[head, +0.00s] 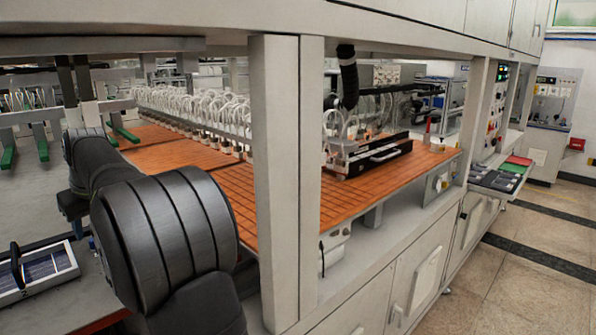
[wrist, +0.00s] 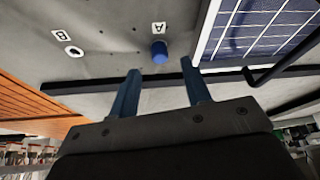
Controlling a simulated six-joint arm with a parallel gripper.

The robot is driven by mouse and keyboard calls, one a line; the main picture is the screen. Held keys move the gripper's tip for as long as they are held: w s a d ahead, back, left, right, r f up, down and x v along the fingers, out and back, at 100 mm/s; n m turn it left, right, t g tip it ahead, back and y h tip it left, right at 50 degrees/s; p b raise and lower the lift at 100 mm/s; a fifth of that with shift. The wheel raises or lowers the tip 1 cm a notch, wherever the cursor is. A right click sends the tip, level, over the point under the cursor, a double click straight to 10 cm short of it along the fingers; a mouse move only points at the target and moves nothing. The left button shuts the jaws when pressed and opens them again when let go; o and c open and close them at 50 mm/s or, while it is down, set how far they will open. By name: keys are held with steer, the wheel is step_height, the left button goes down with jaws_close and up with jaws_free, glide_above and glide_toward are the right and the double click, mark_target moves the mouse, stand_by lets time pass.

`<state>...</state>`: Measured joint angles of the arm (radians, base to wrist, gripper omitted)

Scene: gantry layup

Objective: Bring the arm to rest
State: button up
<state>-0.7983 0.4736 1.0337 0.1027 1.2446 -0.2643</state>
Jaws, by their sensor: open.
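My gripper (wrist: 160,68) shows in the wrist view with its two blue-grey fingers spread apart and nothing between them. Beyond the fingertips, a blue round knob or peg (wrist: 159,52) stands on a grey surface (wrist: 105,22) next to a label marked A. In the head view my dark arm fills the lower left foreground, and I cannot make out the gripper's fingers there.
A solar panel (wrist: 262,25) lies at the upper right of the wrist view, with a black bar below it. A small white-ringed hole (wrist: 74,51) is beside label B. In the head view, a pale post (head: 280,180) stands before the orange slatted table (head: 235,190).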

steer(key=v, duration=1.3)
steer(key=x, duration=1.7)
steer(key=shift+f, duration=0.2)
step_height(320, 180, up, 9)
steer(key=shift+r, duration=0.1)
